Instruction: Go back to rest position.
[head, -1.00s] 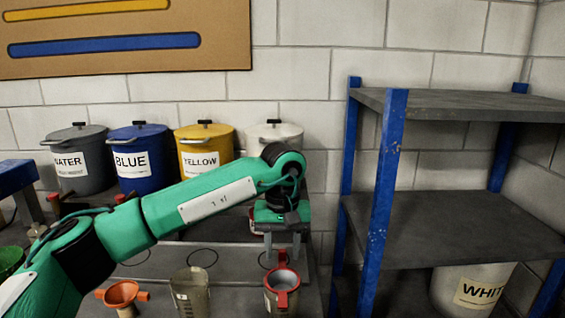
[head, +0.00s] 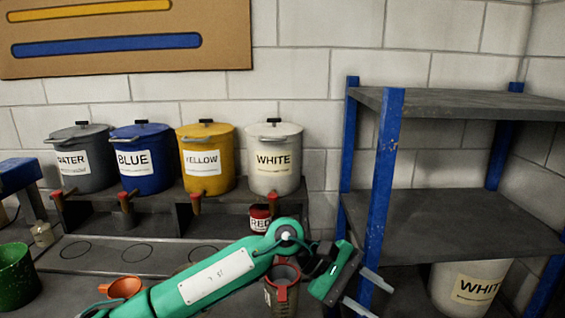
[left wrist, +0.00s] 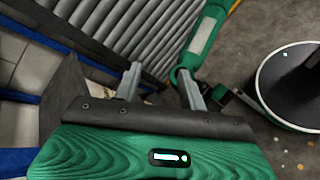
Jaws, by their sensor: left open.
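My left gripper (head: 366,291) is at the lower middle of the head view, by the front blue post of the shelf. Its two grey fingers point right and stand apart with nothing between them. The left wrist view also shows the open, empty fingers (left wrist: 158,86). My green left arm comes in low from the left. A cup with a red rim and handle (head: 281,294) stands just left of the gripper, partly hidden by the arm. My right gripper is not in the head view.
A blue-posted shelf (head: 455,222) stands at right, with a white bucket (head: 470,285) below. Water, blue, yellow and white pots (head: 274,160) line the back bench. An orange funnel (head: 124,287), a green bucket (head: 14,272) and a small red can (head: 260,217) sit lower down.

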